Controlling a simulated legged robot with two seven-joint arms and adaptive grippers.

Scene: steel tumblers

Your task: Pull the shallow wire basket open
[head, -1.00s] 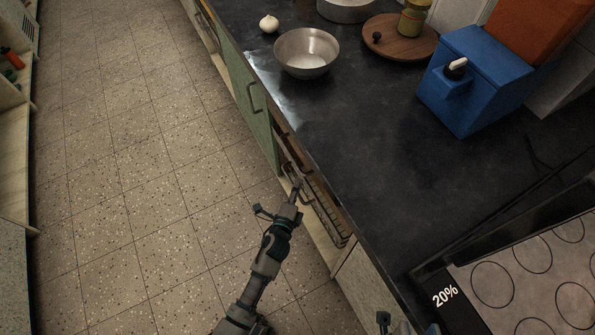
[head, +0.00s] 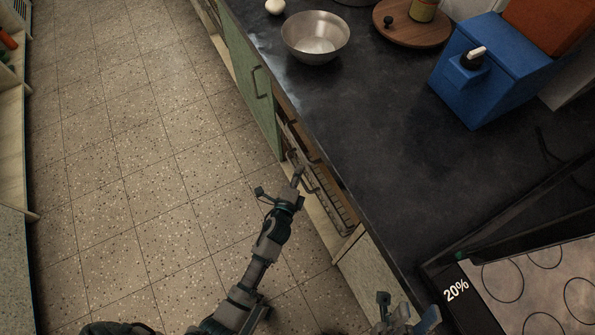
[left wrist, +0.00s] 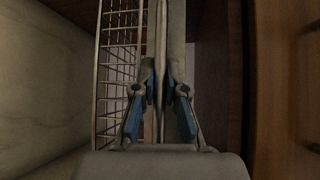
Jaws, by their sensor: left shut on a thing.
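The shallow wire basket (head: 335,203) sits in the cabinet opening under the counter edge. In the head view its wire grid shows as a narrow strip along the cabinet front. In the left wrist view the wire grid (left wrist: 117,65) runs up left of the fingers. My left gripper (head: 298,170) is at the basket's front side. In the left wrist view my left gripper (left wrist: 161,85) is shut on a thin upright bar, which looks like the basket's front rail. My right gripper (head: 408,308) is at the bottom of the head view, its fingers apart, with nothing seen between them.
A green cabinet door (head: 250,85) with a handle is beyond the basket. The dark countertop (head: 370,130) holds a steel bowl (head: 316,38), a wooden board (head: 412,30), a blue box (head: 490,70) and a cooktop (head: 535,285). The tiled floor (head: 140,170) left of the cabinets is clear.

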